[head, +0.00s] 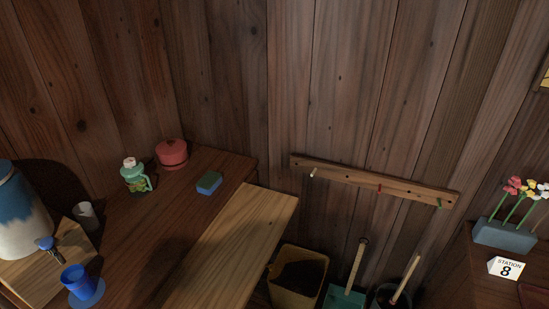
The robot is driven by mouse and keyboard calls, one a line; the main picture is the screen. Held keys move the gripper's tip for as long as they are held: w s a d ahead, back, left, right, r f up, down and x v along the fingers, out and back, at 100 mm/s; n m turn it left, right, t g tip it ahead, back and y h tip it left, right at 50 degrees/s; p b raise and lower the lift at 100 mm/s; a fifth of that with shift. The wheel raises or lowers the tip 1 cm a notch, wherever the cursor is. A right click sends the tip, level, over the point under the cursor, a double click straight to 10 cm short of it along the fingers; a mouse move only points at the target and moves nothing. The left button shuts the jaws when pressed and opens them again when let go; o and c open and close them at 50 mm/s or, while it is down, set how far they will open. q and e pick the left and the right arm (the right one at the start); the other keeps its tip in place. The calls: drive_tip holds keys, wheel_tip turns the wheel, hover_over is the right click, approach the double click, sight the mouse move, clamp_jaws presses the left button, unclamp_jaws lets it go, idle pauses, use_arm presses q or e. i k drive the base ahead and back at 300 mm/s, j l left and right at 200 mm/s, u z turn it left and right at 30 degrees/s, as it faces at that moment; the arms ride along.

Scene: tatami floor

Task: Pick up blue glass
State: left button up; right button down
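The blue glass (76,279) stands upright at the lower left of the head view. It sits on a round blue coaster (90,297) on the dark wooden counter (150,232). It is just in front of the tap of a large blue and white dispenser (20,222). The glass looks empty, though its inside is dark. Neither of my grippers shows in the head view.
The dispenser rests on a light wooden stand (40,277); a grey-white cup (86,215) is beside it. A green bottle (135,176), red pot (172,153) and blue-green sponge (209,183) stand farther back. A light board (235,245) lies along the counter's right side.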

sight(74, 277)
drive_tip(key=u, duration=1.6)
drive_tip(key=z, duration=1.5)
drive_tip(key=k+j, duration=0.25)
drive_tip(key=k, duration=0.15)
drive_tip(key=k+j, duration=0.25)
drive_tip(key=k, duration=0.15)
drive_tip(key=k+j, duration=0.25)
drive_tip(key=k, duration=0.15)
